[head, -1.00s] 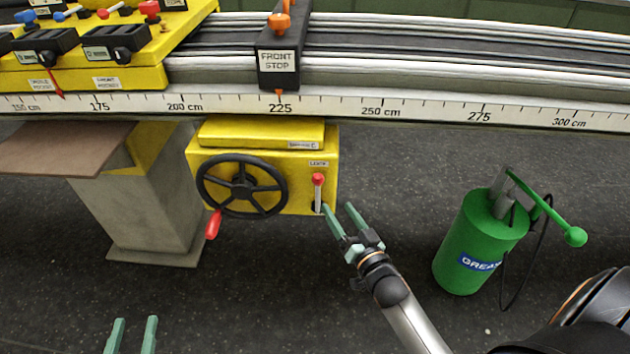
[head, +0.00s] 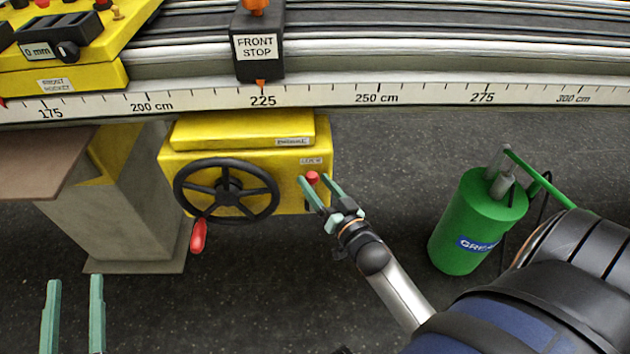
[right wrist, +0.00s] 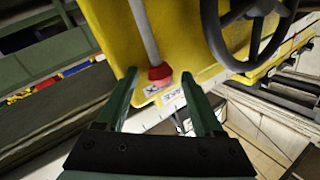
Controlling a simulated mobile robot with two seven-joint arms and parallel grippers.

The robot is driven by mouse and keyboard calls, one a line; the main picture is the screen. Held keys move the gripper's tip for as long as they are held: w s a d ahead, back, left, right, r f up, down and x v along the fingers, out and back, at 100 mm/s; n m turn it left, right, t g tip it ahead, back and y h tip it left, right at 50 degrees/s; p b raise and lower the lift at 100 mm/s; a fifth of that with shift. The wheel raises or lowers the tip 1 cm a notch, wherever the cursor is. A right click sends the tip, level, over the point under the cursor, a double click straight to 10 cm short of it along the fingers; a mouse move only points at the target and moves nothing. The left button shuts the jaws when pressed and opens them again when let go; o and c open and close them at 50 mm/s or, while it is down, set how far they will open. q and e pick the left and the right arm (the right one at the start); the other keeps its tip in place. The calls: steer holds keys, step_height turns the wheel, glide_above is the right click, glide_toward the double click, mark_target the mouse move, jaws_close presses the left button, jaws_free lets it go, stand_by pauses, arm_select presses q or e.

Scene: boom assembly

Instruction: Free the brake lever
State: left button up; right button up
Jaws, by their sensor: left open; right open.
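The brake lever, with a red knob (head: 312,177), is on the right part of the yellow gearbox (head: 290,200) under the rail. In the right wrist view its grey shaft and red knob (right wrist: 160,74) show between the fingers. My right gripper (head: 319,182) is open, with one finger on each side of the knob; I cannot tell whether either touches it. The lever's lower part is mostly hidden in the head view. My left gripper (head: 73,282) is open and empty at the lower left, well away from the lever.
A black handwheel (head: 227,190) with a red handle (head: 198,235) is left of the lever. A green grease canister (head: 470,222) stands on the floor to the right. The rail with the front stop (head: 258,45) runs above. A concrete pedestal (head: 110,225) stands at left.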

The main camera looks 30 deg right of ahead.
jaws_close()
stand_by(0.5)
stand_by(0.8)
